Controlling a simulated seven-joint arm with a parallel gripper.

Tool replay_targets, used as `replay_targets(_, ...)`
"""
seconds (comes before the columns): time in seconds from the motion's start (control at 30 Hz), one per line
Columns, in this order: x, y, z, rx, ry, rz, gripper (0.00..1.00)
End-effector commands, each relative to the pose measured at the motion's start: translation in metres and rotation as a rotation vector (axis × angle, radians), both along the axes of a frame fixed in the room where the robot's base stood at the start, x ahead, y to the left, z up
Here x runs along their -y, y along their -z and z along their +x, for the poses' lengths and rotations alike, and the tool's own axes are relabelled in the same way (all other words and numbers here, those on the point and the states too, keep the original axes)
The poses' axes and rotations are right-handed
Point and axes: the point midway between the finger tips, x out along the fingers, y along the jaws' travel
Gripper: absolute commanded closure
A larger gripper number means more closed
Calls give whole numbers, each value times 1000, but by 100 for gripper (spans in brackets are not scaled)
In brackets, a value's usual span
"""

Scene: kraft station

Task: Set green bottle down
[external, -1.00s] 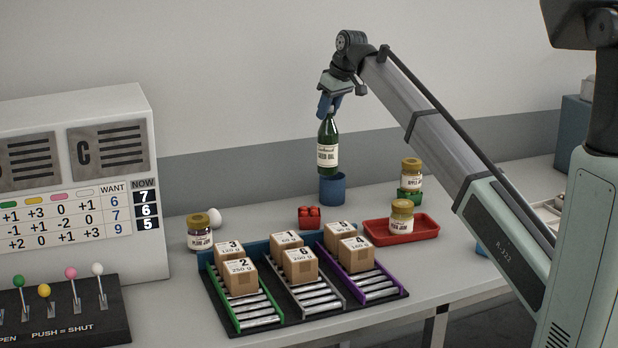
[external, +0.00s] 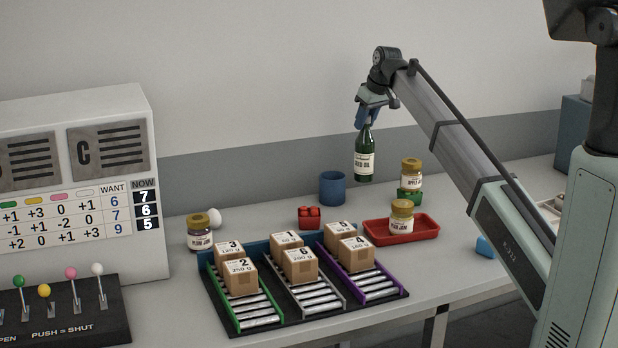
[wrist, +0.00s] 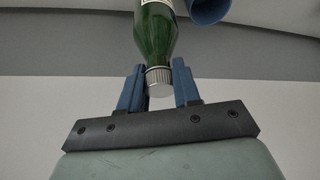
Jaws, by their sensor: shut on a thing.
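The green bottle (external: 365,157) has a white label and hangs upright from my gripper (external: 367,122), clear of the table. My gripper is shut on its neck and cap. In the external view the bottle is to the right of the blue cup (external: 332,187) and left of the jar on the green block. In the wrist view the bottle (wrist: 157,38) shows with its silver cap (wrist: 159,76) between my two blue fingers (wrist: 160,84). The table spot below the bottle is partly visible.
A jar (external: 411,174) stands on a green block (external: 409,196). Another jar (external: 401,217) stands in the red tray (external: 427,230). A red block (external: 309,217), a third jar (external: 200,233) and a roller rack with boxes (external: 298,262) are nearby. Bare table lies right of the cup.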

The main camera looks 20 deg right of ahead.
Motion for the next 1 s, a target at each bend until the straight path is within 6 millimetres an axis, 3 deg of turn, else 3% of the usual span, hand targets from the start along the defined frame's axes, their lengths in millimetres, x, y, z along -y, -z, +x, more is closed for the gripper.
replay_targets(0.5,0,47,0,1,-1,0,100)
replay_targets(0.93,0,51,0,2,0,1,100)
replay_targets(0.97,0,52,0,1,0,0,65)
replay_targets(1.0,0,52,0,1,0,0,61)
